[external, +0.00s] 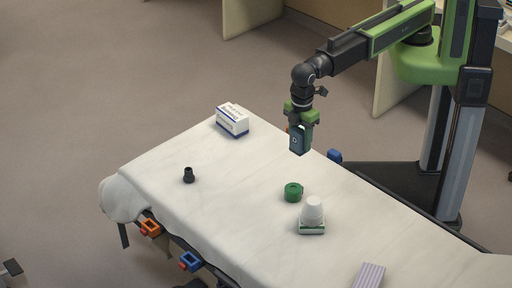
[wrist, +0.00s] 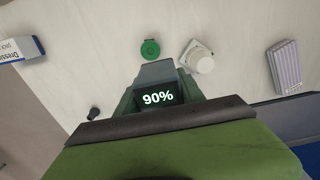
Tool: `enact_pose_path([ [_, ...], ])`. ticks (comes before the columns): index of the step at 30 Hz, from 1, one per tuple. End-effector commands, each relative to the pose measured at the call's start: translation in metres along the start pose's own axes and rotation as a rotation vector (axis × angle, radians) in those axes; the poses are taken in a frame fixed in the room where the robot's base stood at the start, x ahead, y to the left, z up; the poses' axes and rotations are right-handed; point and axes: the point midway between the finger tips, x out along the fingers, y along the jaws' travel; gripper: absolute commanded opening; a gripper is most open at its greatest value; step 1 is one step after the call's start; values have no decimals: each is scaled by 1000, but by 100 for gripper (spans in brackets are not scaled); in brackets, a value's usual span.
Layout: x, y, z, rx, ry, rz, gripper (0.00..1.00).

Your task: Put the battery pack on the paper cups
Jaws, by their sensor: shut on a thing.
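The battery pack (external: 300,141) is a dark teal block held in my gripper (external: 301,121), which is shut on its upper part above the far long edge of the stretcher. In the wrist view the pack (wrist: 158,97) shows a display reading 90%. The paper cups (external: 313,208) are a white upside-down stack on a low white and green item (external: 312,230) on the sheet. The cups also show in the wrist view (wrist: 202,63), up and right of the pack. The pack is in the air, apart from the cups.
A green tape roll (external: 293,192) lies close beside the cups. A white and blue dressing box (external: 233,120) stands at the far-left end, a small black item (external: 189,175) to the left, and a striped lilac block (external: 369,275) at the front. White sheet (external: 240,190) is clear between them.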

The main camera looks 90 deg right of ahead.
Motion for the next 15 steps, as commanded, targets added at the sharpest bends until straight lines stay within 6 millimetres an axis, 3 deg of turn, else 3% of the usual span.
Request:
enact_pose_path([
  [4, -2, -7, 0, -11, 0, 0, 0],
  [8, 9, -17, -6, -13, 0, 0, 0],
  [15, 50, -71, -30, -14, 0, 0, 0],
])
